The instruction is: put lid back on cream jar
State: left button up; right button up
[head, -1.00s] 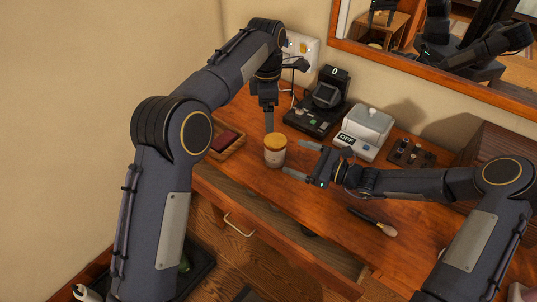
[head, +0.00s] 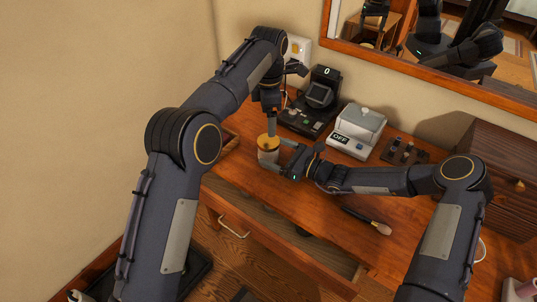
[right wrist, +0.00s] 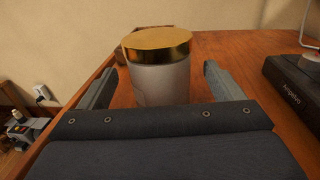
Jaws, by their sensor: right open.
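The cream jar (head: 268,155) is a pale, upright jar on the wooden counter. A gold-brown lid (head: 267,142) sits level on its top. In the right wrist view the jar (right wrist: 160,84) with its shiny lid (right wrist: 157,43) stands upright between the fingers. My right gripper (head: 279,155) is open, with one finger on either side of the jar and visible gaps in the wrist view (right wrist: 160,88). My left gripper (head: 271,124) points down at the lid's far edge in the head view; I cannot tell whether it touches the lid or whether its jaws are apart.
A black device (head: 312,101) and a white box marked OFF (head: 357,130) stand behind the jar. A dark tray of small bottles (head: 404,151) is to the right. A brush (head: 366,220) lies near the counter's front edge. The counter between brush and jar is mostly clear.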

jog(key=shift+x, duration=1.45)
jog(key=c, duration=1.7)
pick_arm(q)
jog(key=shift+m, duration=0.3)
pick_arm(e)
grip_shut()
pick_arm(q)
jog(key=m, duration=0.9)
jog(key=shift+m, duration=0.4)
jog(key=m, duration=0.7)
jog(key=shift+m, duration=0.3)
